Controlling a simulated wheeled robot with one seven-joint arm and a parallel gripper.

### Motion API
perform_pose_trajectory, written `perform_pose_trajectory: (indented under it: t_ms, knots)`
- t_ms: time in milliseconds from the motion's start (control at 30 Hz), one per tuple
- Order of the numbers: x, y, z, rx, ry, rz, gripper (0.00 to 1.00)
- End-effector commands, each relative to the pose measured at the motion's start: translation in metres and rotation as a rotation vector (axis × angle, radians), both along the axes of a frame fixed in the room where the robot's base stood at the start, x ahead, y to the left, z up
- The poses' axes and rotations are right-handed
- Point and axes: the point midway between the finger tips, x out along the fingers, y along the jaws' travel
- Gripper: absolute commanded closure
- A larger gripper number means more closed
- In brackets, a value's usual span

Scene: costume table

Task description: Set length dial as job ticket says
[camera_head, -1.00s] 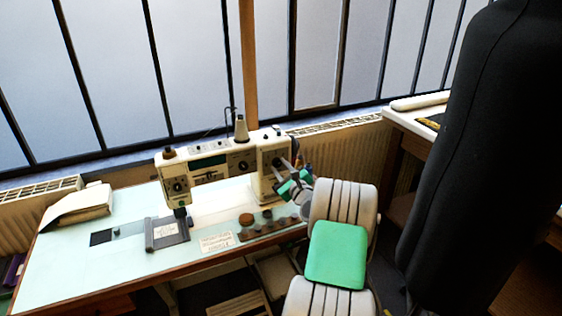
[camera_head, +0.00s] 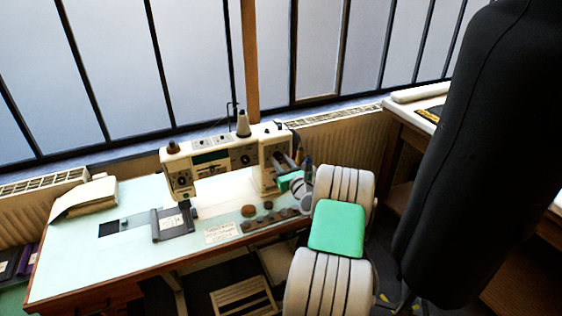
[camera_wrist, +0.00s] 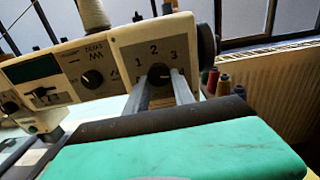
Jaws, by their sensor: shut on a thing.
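The cream sewing machine (camera_head: 225,158) stands on the pale green table. In the wrist view, its right end panel carries a dark round dial (camera_wrist: 159,74) ringed by printed numbers, with 1, 2 and 3 readable. My gripper (camera_wrist: 161,88) is shut on this dial, with one grey finger on each side. The fingers hide the lower numbers, and I cannot read the setting surely. In the head view my gripper (camera_head: 284,168) is at the machine's right end, and the dial is hidden there. A white printed card (camera_head: 222,233), perhaps the job ticket, lies in front; its writing is too small to read.
A second dial (camera_wrist: 92,79) with a zigzag mark is left of the held one. Thread spools (camera_wrist: 223,84) stand right of the machine. A dark labelled case (camera_head: 173,222) and a dark tray (camera_head: 268,220) lie on the table. A black form (camera_head: 470,150) stands at right.

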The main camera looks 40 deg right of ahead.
Motion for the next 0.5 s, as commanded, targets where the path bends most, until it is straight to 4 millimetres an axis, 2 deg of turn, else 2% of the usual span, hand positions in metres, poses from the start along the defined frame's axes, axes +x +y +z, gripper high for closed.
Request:
perform_pose_trajectory:
  t_ms: [267, 300, 500]
  knots:
    - [0.0006, -0.0002, 0.0019, 0.0, -0.004, 0.0, 1.0]
    - [0.0006, -0.0002, 0.0019, 0.0, -0.004, 0.001, 0.7]
    - [0.0004, -0.0002, 0.0012, 0.0, -0.002, 0.0, 0.53]
